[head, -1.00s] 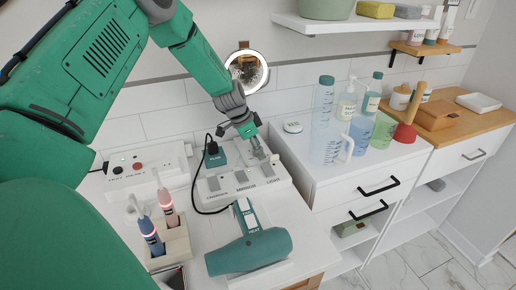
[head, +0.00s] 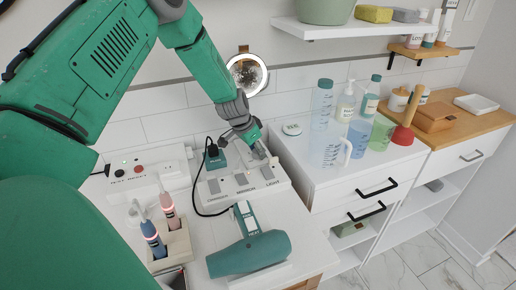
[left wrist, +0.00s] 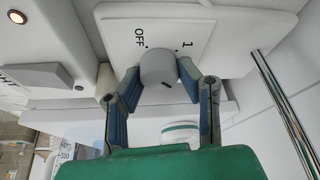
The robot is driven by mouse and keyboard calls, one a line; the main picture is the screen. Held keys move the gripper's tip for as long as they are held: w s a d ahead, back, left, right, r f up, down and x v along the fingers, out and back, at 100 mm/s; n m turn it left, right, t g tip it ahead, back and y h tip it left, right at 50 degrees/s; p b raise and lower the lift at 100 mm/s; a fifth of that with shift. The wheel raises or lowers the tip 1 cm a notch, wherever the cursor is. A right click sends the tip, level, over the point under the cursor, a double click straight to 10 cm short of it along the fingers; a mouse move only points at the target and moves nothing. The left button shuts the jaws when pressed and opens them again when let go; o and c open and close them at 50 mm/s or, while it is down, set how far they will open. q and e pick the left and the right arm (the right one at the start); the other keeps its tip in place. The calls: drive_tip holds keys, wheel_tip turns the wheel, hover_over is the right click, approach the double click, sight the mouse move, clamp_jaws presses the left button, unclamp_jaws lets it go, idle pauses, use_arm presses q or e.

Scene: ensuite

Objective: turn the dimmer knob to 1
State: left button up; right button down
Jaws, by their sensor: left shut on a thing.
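The dimmer knob (left wrist: 158,68) is a grey round knob on a white plate (left wrist: 175,28) marked OFF and 1 in the left wrist view. A short dark mark shows on its face; I cannot tell which label the knob is set to. My left gripper (left wrist: 156,82) is shut on the knob, with a blue-padded finger on each side of it. In the head view my left gripper (head: 257,151) is at the back of the white switch panel (head: 230,190), near the wall, and I cannot make out the knob there. My right gripper is not in view.
A hair dryer (head: 250,252) lies in front of the panel. A holder (head: 172,243) with two toothbrushes stands left of it. A black cable (head: 196,190) loops beside the panel. Bottles and cups (head: 360,132) stand on the right cabinet. A round mirror (head: 247,75) is behind.

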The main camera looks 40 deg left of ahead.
use_arm(q)
drive_tip(key=n+y+p, duration=0.1)
drive_tip(key=n, duration=0.2)
drive_tip(key=n+y+p, duration=0.1)
drive_tip(key=n+p, duration=0.1)
drive_tip(key=n, duration=0.1)
drive_tip(key=shift+r+y, duration=0.1)
drive_tip(key=shift+y, duration=0.2)
drive_tip(key=n+y+p, duration=0.1)
drive_tip(key=n, duration=0.2)
drive_tip(key=shift+g, duration=0.4)
drive_tip(key=shift+n+y+p, duration=0.3)
drive_tip(key=shift+n, duration=0.7)
drive_tip(key=n, duration=0.1)
drive_tip(key=n+g, duration=0.1)
drive_tip(key=shift+d+f+n+y, duration=0.1)
drive_tip(key=shift+f+n+y, duration=0.1)
drive_tip(key=shift+n+y, duration=0.1)
drive_tip(key=shift+n+g+b, duration=0.6)
drive_tip(key=shift+n+b, duration=0.25)
drive_tip(key=shift+n, duration=0.65)
drive_tip(key=shift+d, duration=0.1)
drive_tip(key=o, duration=1.1)
drive_tip(key=shift+w, duration=0.1)
drive_tip(key=shift+o, duration=0.2)
